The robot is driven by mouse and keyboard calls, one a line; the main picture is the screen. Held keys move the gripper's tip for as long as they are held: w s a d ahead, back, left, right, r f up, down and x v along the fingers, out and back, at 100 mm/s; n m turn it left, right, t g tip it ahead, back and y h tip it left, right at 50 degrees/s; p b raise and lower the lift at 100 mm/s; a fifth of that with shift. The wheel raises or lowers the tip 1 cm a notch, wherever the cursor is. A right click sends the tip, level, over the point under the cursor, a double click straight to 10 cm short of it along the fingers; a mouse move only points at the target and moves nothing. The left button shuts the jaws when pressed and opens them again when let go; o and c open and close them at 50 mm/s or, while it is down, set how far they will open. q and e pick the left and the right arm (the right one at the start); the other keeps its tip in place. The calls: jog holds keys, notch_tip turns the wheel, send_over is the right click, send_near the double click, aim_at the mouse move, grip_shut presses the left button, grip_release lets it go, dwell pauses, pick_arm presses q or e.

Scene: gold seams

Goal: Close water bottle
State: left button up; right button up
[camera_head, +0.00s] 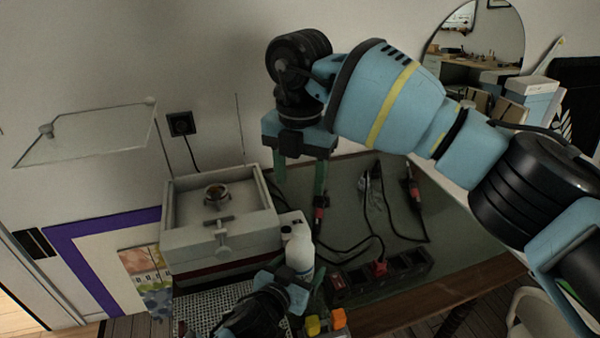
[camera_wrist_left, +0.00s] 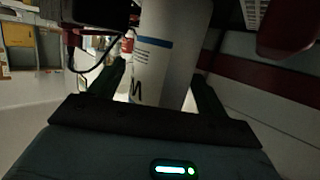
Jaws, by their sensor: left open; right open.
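A white bottle (camera_head: 300,255) stands upright by the right side of the grey box in the head view. In the left wrist view the bottle (camera_wrist_left: 170,55) shows a blue stripe and dark print, and its top is out of frame. My left gripper (camera_wrist_left: 162,95) is open, with a finger on each side of the bottle; I cannot tell if they touch it. My right gripper (camera_head: 299,185) is open and empty, pointing down above and behind the bottle. I cannot make out a cap on the bottle's mouth.
A grey box (camera_head: 220,215) with a knob and clamp stands left of the bottle. A small dark-capped container (camera_head: 287,230) is close beside the bottle. A black power strip (camera_head: 395,272), cables and red-handled tools lie right. Orange and yellow blocks (camera_head: 325,321) are in front.

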pick_arm(q)
jog(key=shift+p+v, duration=0.3)
jog(key=shift+v, duration=3.5)
pick_arm(e)
jog(key=shift+s+r, duration=0.1)
jog(key=shift+r, duration=0.75)
pick_arm(q)
jog(key=shift+s, duration=0.1)
pick_arm(e)
jog(key=shift+f, duration=0.1)
